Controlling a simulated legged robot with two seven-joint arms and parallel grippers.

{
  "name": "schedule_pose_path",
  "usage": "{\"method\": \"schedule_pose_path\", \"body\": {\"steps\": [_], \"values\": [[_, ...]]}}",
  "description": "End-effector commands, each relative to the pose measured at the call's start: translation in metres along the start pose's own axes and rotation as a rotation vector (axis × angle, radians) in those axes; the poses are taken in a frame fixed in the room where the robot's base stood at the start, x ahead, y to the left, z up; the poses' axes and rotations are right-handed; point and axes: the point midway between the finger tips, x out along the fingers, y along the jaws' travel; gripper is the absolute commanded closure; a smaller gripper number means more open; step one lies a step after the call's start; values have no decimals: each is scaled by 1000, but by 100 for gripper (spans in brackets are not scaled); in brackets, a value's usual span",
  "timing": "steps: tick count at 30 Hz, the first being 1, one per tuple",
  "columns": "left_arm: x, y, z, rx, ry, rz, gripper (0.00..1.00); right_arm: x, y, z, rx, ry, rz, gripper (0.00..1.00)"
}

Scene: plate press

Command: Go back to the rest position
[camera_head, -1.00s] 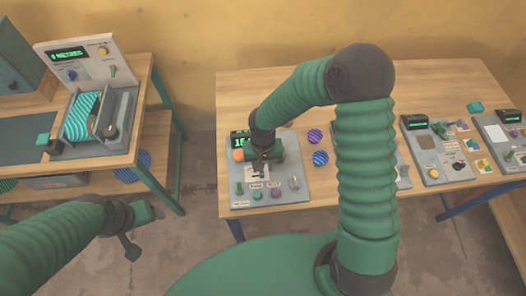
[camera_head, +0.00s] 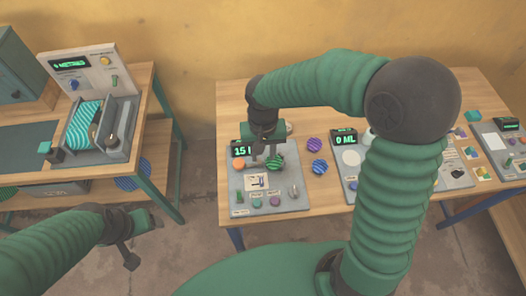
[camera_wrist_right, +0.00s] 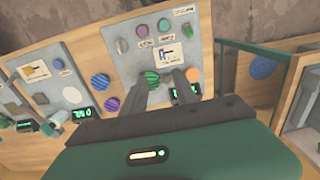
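My right gripper (camera_head: 265,153) hangs fingers-down over the back of the left grey panel (camera_head: 241,184). Its fingers are apart. The right wrist view shows this ball (camera_wrist_right: 152,80) between and beyond the two fingers (camera_wrist_right: 158,92), with nothing clearly gripped. The panel's green display (camera_head: 241,150) starts with 15; the gripper hides part of it. My left gripper (camera_head: 145,240) hangs low at the left, over the floor, its fingers apart and empty.
A second panel shows 0 ML (camera_head: 345,138). More panels stand at the right, partly behind my right arm.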

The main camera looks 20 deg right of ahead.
Motion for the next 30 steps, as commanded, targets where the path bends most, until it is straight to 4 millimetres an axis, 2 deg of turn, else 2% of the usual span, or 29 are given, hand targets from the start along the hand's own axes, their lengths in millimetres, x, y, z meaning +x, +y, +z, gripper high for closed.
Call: {"method": "schedule_pose_path", "body": {"steps": [10, 18, 30], "values": [[1, 0, 0, 0, 0, 0, 28, 3, 2, 4, -17, 7, 3, 65], [15, 0, 4, 0, 0, 0, 28, 24, 44, 63, -246, 187, -21, 65], [15, 0, 4, 0, 0, 0, 28, 24, 45, 65, -250, 193, -23, 65]]}}
